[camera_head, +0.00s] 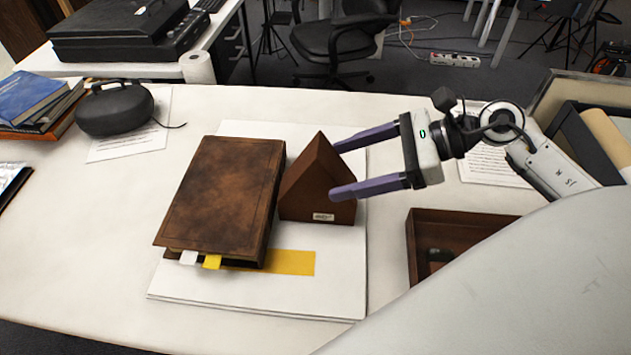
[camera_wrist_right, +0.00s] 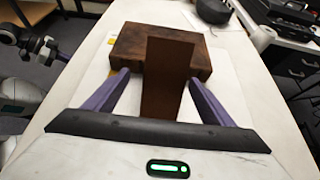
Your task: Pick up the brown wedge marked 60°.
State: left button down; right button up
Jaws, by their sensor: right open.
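The brown wedge (camera_head: 318,188) stands on a white board, right beside a large brown leather-bound book (camera_head: 225,195). A small label (camera_head: 323,217) is on its lower front edge; its writing is too small to read. My right gripper (camera_head: 333,170) is open, reaching in from the right, with its purple fingers at the wedge's right side. In the right wrist view the wedge (camera_wrist_right: 168,80) stands between the two open fingers (camera_wrist_right: 157,80), with the book (camera_wrist_right: 205,58) behind it. No grip on the wedge shows. In the right wrist view another arm of mine appears at the left edge.
The white board (camera_head: 250,296) has a yellow strip (camera_head: 290,262). A brown open box (camera_head: 470,213) stands to the right, near my arm. A dark rounded case (camera_head: 115,108) and blue books (camera_head: 35,97) lie at left.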

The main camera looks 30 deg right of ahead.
aim_at(318, 173)
jog(key=shift+w+d+p+x, duration=0.15)
jog(key=shift+p+x, duration=0.05)
jog(key=shift+x, duration=1.4)
jog(key=shift+w+d+p+x, duration=0.15)
jog(key=shift+p+x, duration=0.05)
jog(key=shift+x, duration=1.45)
jog(key=c, duration=1.2)
